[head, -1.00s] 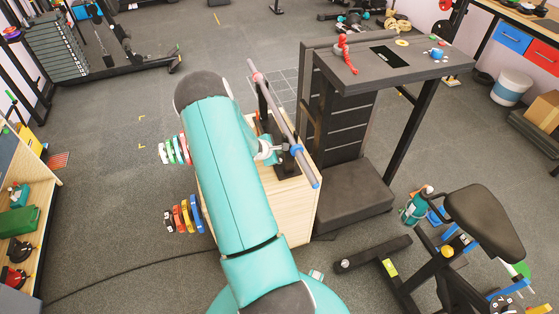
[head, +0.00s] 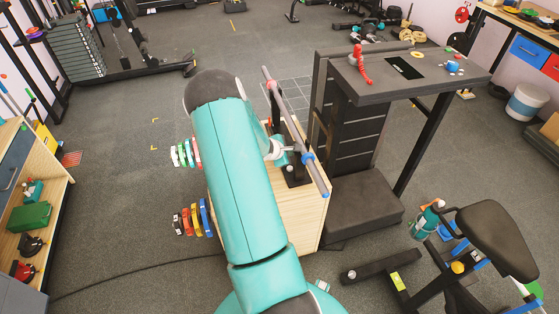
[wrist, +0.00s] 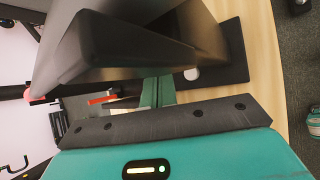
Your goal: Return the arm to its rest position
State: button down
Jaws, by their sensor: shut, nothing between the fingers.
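My teal arm (head: 237,175) reaches up the middle of the head view, over the left part of a wooden box (head: 310,215). In the wrist view my gripper (wrist: 135,48) shows as a large dark shape across the top, shut and empty. Teal casing with a small light fills the bottom of that view. A wooden top (wrist: 265,70) with a black base plate (wrist: 235,50) lies beyond the gripper. Contact between them cannot be told.
A bar (head: 295,125) on a black stand is close right of the arm. Coloured plates (head: 190,218) line the box's left side. Open floor (head: 115,190) lies left.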

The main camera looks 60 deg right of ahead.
jog(key=shift+w, duration=0.1)
jog(key=w+a+r+m+t, duration=0.15)
jog(key=w+a+r, duration=0.25)
jog(key=a+r, duration=0.45)
jog(key=w+a+r+m+y, duration=0.1)
jog(key=w+a+r+m, duration=0.2)
jog(key=a+r, duration=0.5)
jog(key=w+a+r+m+t, duration=0.15)
jog(key=w+a+r, duration=0.35)
jog(key=r, duration=0.5)
jog(key=s+a+r+t+y, duration=0.1)
jog(key=s+a+r+y, duration=0.1)
jog(key=a, duration=0.9)
jog(key=s+a+r+t+y, duration=0.1)
jog(key=s+a+r+y, duration=0.2)
jog(key=a, duration=0.9)
jog(key=s+a+r+m+t+y, duration=0.1)
jog(key=s+a+r+t+y, duration=0.1)
jog(key=s+a+r, duration=0.3)
jog(key=s+a+y, duration=0.1)
jog(key=s+a, duration=0.2)
jog(key=a, duration=0.4)
jog(key=shift+s, duration=0.1)
